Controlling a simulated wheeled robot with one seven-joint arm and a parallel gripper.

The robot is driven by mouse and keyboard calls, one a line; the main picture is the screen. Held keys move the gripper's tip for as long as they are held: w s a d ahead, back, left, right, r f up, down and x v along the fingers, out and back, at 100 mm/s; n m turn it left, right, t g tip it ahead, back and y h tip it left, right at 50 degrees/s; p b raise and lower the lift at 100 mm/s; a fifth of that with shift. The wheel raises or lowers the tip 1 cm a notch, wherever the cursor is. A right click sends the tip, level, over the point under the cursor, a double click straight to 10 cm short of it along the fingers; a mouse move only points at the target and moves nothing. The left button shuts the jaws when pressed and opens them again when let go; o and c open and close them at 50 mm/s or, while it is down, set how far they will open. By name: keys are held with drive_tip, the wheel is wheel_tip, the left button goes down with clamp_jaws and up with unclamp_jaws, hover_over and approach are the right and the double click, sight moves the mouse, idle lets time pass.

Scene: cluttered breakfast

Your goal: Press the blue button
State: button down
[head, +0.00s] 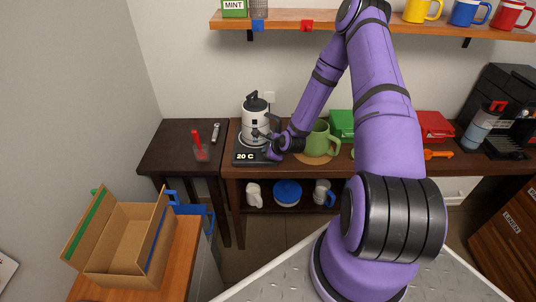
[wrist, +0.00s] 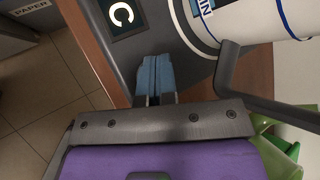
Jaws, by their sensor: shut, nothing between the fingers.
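A white and black kettle (head: 256,128) stands on a dark base (head: 262,161) with a "20 C" display (head: 245,156). My gripper (head: 270,153) is low at the front right of the kettle. In the wrist view my gripper (wrist: 154,64) is shut and empty, its blue-grey fingertips together over the dark base, just beside the lit "C" (wrist: 122,15). The kettle's white body (wrist: 258,18) and dark handle (wrist: 228,70) show to the right. I cannot make out a blue button on the base; the fingers cover part of it.
A green mug (head: 320,140) stands close to the right of my gripper. An open cardboard box (head: 125,235) is at lower left. The dark side table (head: 170,153) has free room.

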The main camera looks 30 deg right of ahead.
idle(0.4)
drive_tip(key=shift+r, duration=0.4)
drive_tip(key=shift+r, duration=3)
